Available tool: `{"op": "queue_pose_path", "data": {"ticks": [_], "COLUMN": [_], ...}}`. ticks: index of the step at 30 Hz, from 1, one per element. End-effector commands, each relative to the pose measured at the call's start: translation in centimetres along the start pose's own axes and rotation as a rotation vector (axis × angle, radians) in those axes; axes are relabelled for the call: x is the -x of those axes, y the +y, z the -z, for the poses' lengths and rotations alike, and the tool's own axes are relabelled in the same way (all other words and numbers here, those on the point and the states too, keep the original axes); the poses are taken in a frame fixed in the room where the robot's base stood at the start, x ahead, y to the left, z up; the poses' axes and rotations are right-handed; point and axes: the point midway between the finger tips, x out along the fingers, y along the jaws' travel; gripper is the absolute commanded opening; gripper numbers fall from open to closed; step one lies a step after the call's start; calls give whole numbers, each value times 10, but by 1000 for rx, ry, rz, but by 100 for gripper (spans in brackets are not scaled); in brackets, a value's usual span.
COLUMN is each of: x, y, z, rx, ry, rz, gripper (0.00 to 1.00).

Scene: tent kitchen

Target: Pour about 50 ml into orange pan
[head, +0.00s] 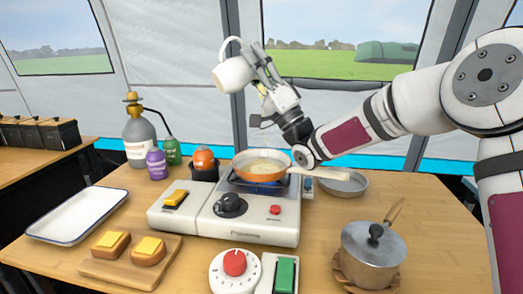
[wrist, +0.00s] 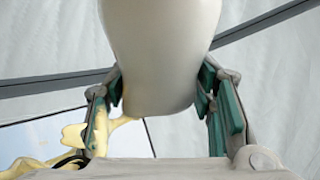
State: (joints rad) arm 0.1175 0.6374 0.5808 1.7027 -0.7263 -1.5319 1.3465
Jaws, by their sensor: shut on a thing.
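The orange pan (head: 240,158) sits on the burner of the white stove, its pale handle pointing right. A pale yellow layer (head: 264,165) shows inside it. My gripper (head: 262,74) is raised above and behind the pan in the head view. It is shut on a white jug (head: 232,75) with a thin curved handle. The jug looks tilted, its wider end toward the left; its opening and contents are hidden. In the wrist view the smooth white jug (wrist: 160,45) is between the green-padded fingers. No stream is clearly visible in the head view.
The stove (head: 250,226) has a black knob and a gas burner. A lidded pot (head: 373,255) stands front right, and a grey dish (head: 345,184) behind it. A gas cylinder (head: 139,140), bottles, a white tray (head: 78,240) and a bread board (head: 130,267) are left. Pale yellow shapes (wrist: 125,133) in the wrist view are unclear.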

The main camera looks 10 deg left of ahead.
Motion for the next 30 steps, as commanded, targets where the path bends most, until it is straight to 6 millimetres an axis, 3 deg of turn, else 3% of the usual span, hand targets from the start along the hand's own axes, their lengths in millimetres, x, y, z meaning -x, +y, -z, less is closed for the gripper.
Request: {"op": "queue_pose_path", "data": {"ticks": [30], "x": [-1], "y": [-1], "z": [3], "rx": [-45], "ry": [59], "rz": [2], "gripper": [0]}}
